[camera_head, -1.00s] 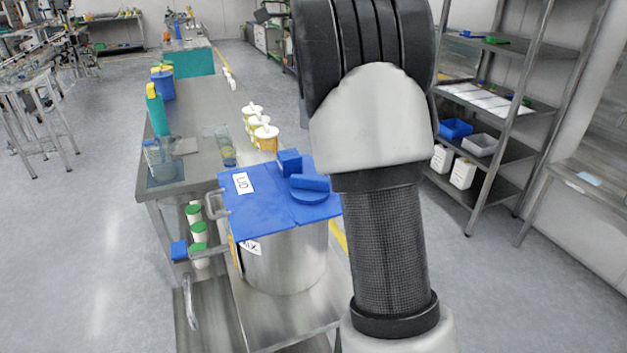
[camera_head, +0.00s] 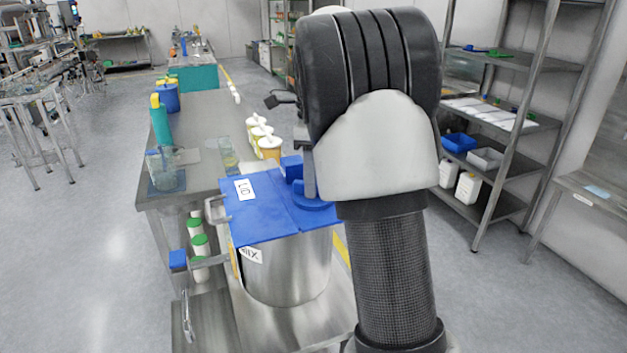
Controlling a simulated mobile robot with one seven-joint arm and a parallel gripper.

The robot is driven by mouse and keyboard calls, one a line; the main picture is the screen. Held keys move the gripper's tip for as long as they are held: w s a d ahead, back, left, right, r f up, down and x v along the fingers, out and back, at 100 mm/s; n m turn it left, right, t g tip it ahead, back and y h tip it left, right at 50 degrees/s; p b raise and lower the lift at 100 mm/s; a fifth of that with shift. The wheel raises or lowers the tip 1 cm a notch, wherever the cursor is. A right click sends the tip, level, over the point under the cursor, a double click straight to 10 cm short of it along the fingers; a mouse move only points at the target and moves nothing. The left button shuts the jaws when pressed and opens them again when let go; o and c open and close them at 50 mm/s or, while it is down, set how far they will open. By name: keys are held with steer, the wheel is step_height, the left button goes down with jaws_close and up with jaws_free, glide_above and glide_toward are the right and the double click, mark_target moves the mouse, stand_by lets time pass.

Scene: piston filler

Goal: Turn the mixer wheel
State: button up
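A steel vessel (camera_head: 290,272) stands on a steel stand, with a blue lid (camera_head: 262,215) marked "LID" and a label reading "MIX" on its side. On the lid's right part is a round blue piece (camera_head: 318,204), which looks like the mixer wheel; a blue block (camera_head: 291,168) stands beside it. My arm hides the right side of the wheel. A narrow grey part of my gripper (camera_head: 309,172) reaches down to the wheel and seems to meet it, though contact is unclear. The rest of my gripper is hidden behind my arm, so its opening does not show.
A steel table (camera_head: 205,130) behind the vessel holds bottles, beakers and white-lidded tubs. Shelving (camera_head: 510,150) stands at the right.

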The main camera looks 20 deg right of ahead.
jaws_close()
steer(key=shift+r+p, duration=0.1)
steer(key=shift+p, duration=0.25)
